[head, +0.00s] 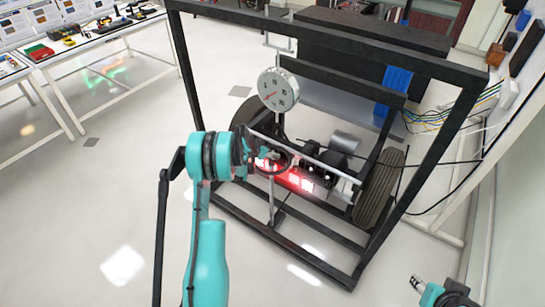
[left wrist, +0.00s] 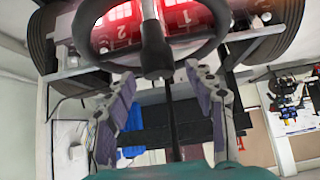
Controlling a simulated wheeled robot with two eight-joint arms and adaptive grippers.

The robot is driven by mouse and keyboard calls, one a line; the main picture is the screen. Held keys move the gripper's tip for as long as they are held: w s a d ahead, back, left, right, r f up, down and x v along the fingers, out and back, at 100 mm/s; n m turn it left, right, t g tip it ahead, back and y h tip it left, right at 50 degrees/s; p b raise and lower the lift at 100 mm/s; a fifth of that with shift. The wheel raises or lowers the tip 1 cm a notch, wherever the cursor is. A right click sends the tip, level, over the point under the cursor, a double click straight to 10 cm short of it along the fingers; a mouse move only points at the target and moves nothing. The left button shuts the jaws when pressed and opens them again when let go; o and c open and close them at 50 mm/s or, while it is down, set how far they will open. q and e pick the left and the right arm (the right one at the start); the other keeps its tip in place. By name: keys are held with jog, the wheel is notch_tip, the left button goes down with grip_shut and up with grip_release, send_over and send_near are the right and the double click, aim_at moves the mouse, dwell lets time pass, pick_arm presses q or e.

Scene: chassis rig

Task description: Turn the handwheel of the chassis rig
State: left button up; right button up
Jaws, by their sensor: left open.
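The handwheel is a dark ring (head: 288,158) on the front of the black-framed chassis rig (head: 320,29), partly hidden by my left wrist in the head view. In the left wrist view the handwheel (left wrist: 155,55) fills the top, with its hub and a spoke in the middle. My left gripper (left wrist: 160,75) is open, its two grey fingers spread below the wheel's hub, with a dark shaft between them. I cannot tell if the fingers touch the wheel. In the head view the left gripper is mostly hidden behind its wrist. My right gripper (head: 418,284) is at the lower right, away from the rig.
A round dial gauge (head: 278,91) stands above the handwheel. Red-lit numbered panels (head: 300,180) glow behind it. Tyres (head: 379,188) flank the rig, and frame bars stand close around my left arm. Tables with tools (head: 90,37) stand at left. The floor between is open.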

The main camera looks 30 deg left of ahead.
pick_arm(q)
jog(key=shift+b+x, duration=0.3)
jog(key=shift+x, duration=1)
grip_shut()
